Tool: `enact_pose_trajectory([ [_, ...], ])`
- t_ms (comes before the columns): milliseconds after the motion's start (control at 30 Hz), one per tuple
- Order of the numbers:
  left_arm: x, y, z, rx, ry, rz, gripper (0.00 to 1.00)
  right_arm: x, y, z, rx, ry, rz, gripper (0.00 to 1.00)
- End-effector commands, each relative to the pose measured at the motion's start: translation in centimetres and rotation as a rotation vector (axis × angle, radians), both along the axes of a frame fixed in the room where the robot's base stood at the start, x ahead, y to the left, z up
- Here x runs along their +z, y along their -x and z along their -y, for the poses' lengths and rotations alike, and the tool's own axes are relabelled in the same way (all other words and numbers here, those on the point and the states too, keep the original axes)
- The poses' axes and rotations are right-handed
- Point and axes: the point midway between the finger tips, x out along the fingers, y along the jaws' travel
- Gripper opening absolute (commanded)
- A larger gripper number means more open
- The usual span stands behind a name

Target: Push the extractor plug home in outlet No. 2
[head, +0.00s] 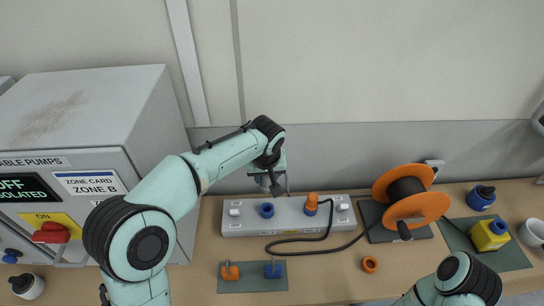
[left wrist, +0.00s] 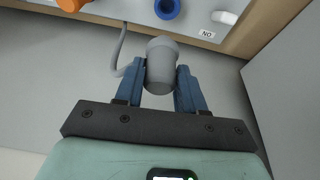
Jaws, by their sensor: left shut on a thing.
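My left gripper (head: 268,180) is above the back edge of the grey outlet strip (head: 287,229), near the blue outlet ring (head: 267,210). In the left wrist view its blue fingers (left wrist: 160,83) are shut on a grey plug (left wrist: 161,58) with a grey cable on one side. The blue ring (left wrist: 167,8) shows beyond the plug, apart from it in the picture. An orange plug (head: 311,202) stands upright at the strip, with a dark cable beside it. The outlet numbers are too small to read. My right gripper is out of view.
An orange cable reel (head: 418,209) stands right of the strip. A green mat (head: 253,287) with orange and blue pieces lies in front. A grey cabinet (head: 110,110) stands at left. An orange ring (head: 369,264) and a yellow-and-blue item (head: 490,235) lie at right.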

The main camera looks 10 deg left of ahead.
Motion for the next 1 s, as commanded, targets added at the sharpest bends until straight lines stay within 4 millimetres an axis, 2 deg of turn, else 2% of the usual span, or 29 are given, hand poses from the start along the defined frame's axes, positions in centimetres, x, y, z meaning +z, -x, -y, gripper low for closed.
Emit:
enact_pose_trajectory([
  [567, -0.1, 0.2, 0.1, 0.034, 0.006, 0.001, 0.00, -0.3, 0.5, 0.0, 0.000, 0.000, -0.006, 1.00],
  [1000, -3.9, 0.3, 0.0, 0.032, 0.006, -0.002, 0.00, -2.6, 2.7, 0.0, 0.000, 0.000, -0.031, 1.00],
])
